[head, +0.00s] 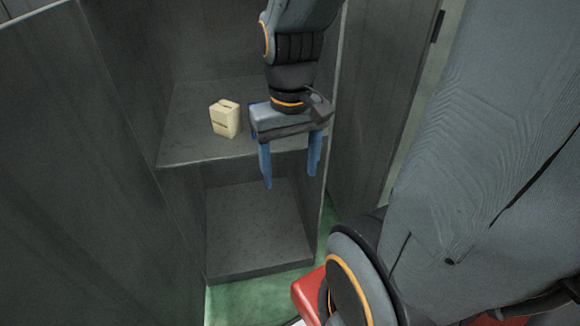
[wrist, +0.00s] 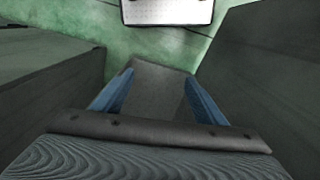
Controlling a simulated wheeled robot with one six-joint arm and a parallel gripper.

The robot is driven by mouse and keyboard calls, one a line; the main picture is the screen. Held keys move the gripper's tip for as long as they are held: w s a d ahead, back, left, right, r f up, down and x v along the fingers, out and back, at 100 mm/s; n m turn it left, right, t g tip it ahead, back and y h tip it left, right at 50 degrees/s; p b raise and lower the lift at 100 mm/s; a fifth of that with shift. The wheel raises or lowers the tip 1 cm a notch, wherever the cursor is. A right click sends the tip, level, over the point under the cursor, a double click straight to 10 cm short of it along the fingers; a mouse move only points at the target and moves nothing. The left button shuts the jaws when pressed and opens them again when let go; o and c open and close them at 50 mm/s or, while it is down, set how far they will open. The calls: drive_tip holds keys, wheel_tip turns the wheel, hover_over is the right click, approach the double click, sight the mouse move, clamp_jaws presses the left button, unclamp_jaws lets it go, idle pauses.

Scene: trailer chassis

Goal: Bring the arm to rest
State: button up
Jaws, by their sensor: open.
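My gripper (head: 291,170) hangs from my arm in the head view, its two blue fingers pointing down and spread apart with nothing between them. It is in front of the open grey cabinet, to the right of a small box on the shelf. In the wrist view the blue fingers of my gripper (wrist: 158,92) are also apart, with the dark cabinet floor seen between them.
A small tan box (head: 225,119) stands on the cabinet's upper shelf (head: 180,140). A lower shelf (head: 255,235) is bare. An open cabinet door (head: 385,100) stands close on the right. Green floor (head: 250,302) shows below, and a pale panel (wrist: 168,10) lies on it.

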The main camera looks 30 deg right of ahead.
drive_tip(key=shift+n, duration=0.7)
drive_tip(key=a+r+p, duration=0.1)
drive_tip(key=p, duration=0.1)
drive_tip(key=a+r+p, duration=0.1)
drive_tip(key=r+p, duration=0.1)
drive_tip(key=p, duration=0.1)
drive_tip(key=a+r+p, duration=0.1)
drive_tip(key=a+p, duration=0.1)
drive_tip(key=shift+s+r, duration=0.25)
drive_tip(key=shift+s, duration=0.1)
drive_tip(key=shift+a+r+p, duration=0.1)
drive_tip(key=shift+a+p, duration=0.3)
drive_tip(key=shift+p, duration=0.25)
